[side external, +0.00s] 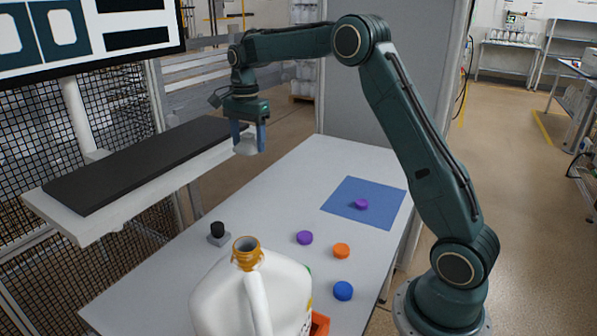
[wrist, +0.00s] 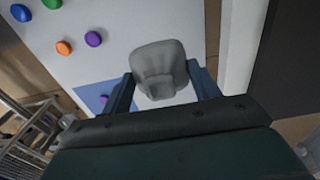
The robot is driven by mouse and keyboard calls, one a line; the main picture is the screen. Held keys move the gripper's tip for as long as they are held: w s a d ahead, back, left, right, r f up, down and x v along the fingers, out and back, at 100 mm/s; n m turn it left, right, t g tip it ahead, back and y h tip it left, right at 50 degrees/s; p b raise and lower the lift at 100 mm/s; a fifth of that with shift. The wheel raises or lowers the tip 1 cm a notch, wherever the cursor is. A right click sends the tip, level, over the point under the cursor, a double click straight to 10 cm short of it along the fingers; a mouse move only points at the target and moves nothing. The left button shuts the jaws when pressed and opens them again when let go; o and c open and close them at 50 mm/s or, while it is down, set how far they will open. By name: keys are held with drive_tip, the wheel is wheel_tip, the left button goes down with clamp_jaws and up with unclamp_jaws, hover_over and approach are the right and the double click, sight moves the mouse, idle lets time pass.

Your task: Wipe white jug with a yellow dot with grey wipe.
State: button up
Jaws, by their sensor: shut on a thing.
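My gripper (side external: 248,137) is shut on the grey wipe (side external: 246,147), holding it above the table's far left part, near the dark-topped shelf. In the wrist view the wipe (wrist: 158,62) is a bunched, light grey piece between the two blue fingers of my gripper (wrist: 163,88). The white jug (side external: 228,297) stands upright at the near edge of the side view, with an open orange-brown neck and a handle. The wipe and the jug are well apart.
On the table (side external: 285,190) lie purple (side external: 304,237), orange (side external: 341,250) and blue (side external: 343,291) caps. Another purple cap (side external: 361,204) lies on a blue mat (side external: 345,212). A black-knobbed block (side external: 218,234) stands behind the jug. The dark-topped conveyor (side external: 130,165) runs along the left.

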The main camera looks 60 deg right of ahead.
drive_tip(key=c, duration=0.5)
drive_tip(key=s+a+r+n, duration=0.1)
drive_tip(key=s+a+r, duration=0.2)
drive_tip(key=a, duration=0.4)
drive_tip(key=s+a+r+n, duration=0.2)
drive_tip(key=a, duration=0.5)
drive_tip(key=s+a+r+n, duration=0.1)
drive_tip(key=s+a+r, duration=0.2)
drive_tip(key=a, duration=0.4)
drive_tip(key=s+a+r+n, duration=0.2)
drive_tip(key=s+a, duration=0.4)
drive_tip(key=s, duration=0.2)
drive_tip(key=s+a+r+n, duration=0.2)
drive_tip(key=s+a, duration=0.4)
drive_tip(key=s, duration=0.3)
drive_tip(key=shift+r+n, duration=0.3)
drive_tip(key=shift+n, duration=0.2)
